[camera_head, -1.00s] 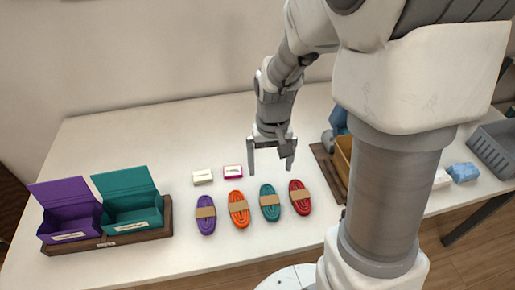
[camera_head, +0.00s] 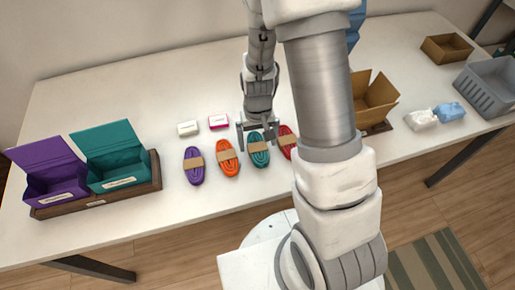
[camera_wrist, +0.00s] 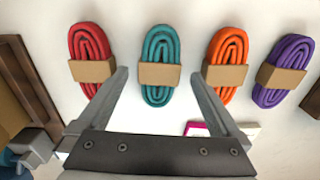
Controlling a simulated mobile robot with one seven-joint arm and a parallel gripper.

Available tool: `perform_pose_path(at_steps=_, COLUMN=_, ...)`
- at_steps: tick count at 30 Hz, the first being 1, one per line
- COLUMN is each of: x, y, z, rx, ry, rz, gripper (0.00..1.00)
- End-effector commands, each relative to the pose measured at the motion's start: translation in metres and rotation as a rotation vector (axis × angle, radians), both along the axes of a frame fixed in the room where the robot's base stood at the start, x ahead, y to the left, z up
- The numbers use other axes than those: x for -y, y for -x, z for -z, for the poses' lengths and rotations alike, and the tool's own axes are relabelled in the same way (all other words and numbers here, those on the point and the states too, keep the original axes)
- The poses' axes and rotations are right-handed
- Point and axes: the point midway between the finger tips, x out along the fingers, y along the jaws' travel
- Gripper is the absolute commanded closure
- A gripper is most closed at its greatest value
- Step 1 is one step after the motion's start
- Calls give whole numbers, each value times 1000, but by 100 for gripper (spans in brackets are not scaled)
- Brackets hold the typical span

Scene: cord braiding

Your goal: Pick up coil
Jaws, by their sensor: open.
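Several coils of cord with tan paper bands lie in a row on the white table: purple (camera_head: 194,168), orange (camera_head: 227,160), teal (camera_head: 258,152) and red (camera_head: 286,140). The red one is partly hidden by my arm in the head view. My gripper (camera_head: 257,138) is open and empty over the row, nearest the teal coil. In the wrist view, the teal coil (camera_wrist: 159,60) lies beyond and between my two fingertips (camera_wrist: 160,78). The red coil (camera_wrist: 91,58) is left of them, and the orange coil (camera_wrist: 226,62) and purple coil (camera_wrist: 284,70) are right.
Open purple (camera_head: 52,183) and teal (camera_head: 113,158) boxes stand in a wooden tray (camera_head: 155,172) at left. Two small boxes, white (camera_head: 188,128) and pink-white (camera_head: 218,122), lie behind the coils. A cardboard box (camera_head: 375,100) and grey basket (camera_head: 490,88) are at right.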

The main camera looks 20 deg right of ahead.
Motion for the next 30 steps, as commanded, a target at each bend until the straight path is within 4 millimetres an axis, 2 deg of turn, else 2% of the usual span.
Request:
perform_pose_path(at_steps=3, x=1, y=0, z=17, rx=-2, ry=0, rz=-1, gripper=0)
perform_pose_path(at_steps=6, x=1, y=-1, z=23, rx=-1, ry=0, rz=-1, gripper=0)
perform_pose_path(at_steps=14, x=1, y=-1, z=25, rx=1, ry=0, rz=-1, gripper=0)
perform_pose_path(at_steps=27, x=1, y=-1, z=25, rx=1, ry=0, rz=-1, gripper=77)
perform_pose_path(at_steps=30, x=1, y=-1, z=24, rx=1, ry=0, rz=-1, gripper=92)
